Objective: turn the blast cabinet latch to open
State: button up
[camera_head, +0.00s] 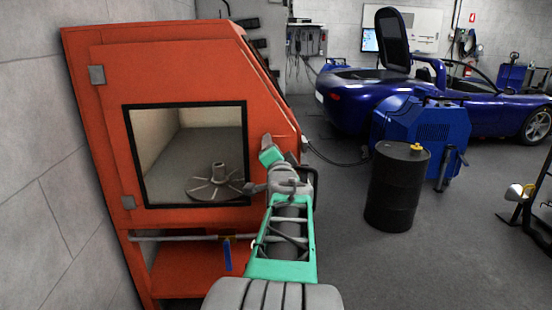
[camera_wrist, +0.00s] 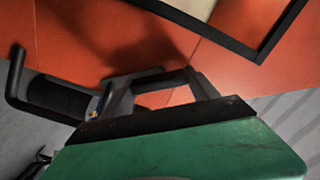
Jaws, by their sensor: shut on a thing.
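The orange blast cabinet (camera_head: 170,75) stands at the left in the head view. Its door has a dark-framed window. My gripper (camera_wrist: 163,82) is at the door's right side, with its dark fingers against the orange panel in the wrist view. The fingers are shut on a dark part that I take for the latch; their exact contact is hard to make out. In the head view my arm hides much of this area. The door looks closed.
A black drum (camera_head: 396,190) with a yellow cap stands right of the cabinet. Behind it are a blue machine (camera_head: 430,130) and a blue car (camera_head: 345,85). The grey floor between the cabinet and the drum is clear. A grey wall runs close along the cabinet's left.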

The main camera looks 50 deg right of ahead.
jog(key=m+b, duration=0.1)
jog(key=m, duration=0.2)
jog(key=shift+f+m+b, duration=0.15)
jog(key=shift+m+b, duration=0.9)
jog(key=shift+m, duration=1.05)
jog(key=o, duration=1.4)
jog(key=shift+c, duration=0.2)
jog(key=v, duration=0.7)
jog(key=shift+s+a, duration=0.25)
